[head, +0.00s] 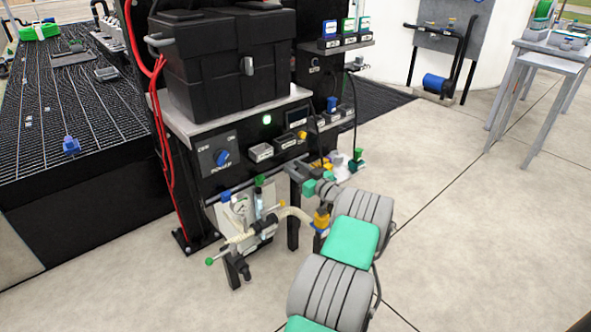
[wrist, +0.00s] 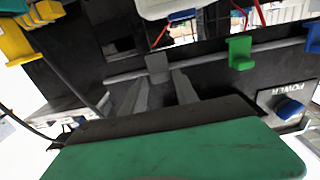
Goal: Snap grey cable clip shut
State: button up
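The grey cable clip (wrist: 157,66) sits on the light horizontal rail (wrist: 210,60) in the wrist view. My gripper (wrist: 160,78) is open and empty, with one grey finger on each side of the clip in the picture. Whether the fingers touch the clip I cannot tell. Whether the clip's flap is open or shut is also unclear. In the head view my gripper (head: 291,171) is at the rail's right part, and I cannot make out the grey clip there.
A green clip (wrist: 240,52) and a blue clip (wrist: 312,40) sit farther along the rail. The POWER panel with its blue knob (head: 222,157) is close by. A valve and hose assembly (head: 255,225) hangs below. A black case (head: 225,60) stands above.

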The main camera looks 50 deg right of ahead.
grip_shut()
jog(key=shift+w+r+g+p, duration=0.15)
jog(key=shift+r+g+p, duration=0.35)
jog(key=shift+r+p, duration=0.45)
jog(key=shift+w+r+g+p, duration=0.15)
jog(key=shift+g+p, duration=0.45)
jog(key=shift+p, duration=0.1)
jog(key=shift+w+g+y+p, duration=0.15)
jog(key=shift+g+y+p, duration=0.15)
jog(key=shift+g+p, duration=0.1)
jog(key=shift+d+f+g, duration=0.1)
jog(key=shift+f+g, duration=0.15)
jog(key=shift+g, duration=0.05)
jog(key=shift+f, duration=0.1)
jog(key=shift+o, duration=1.2)
grip_release()
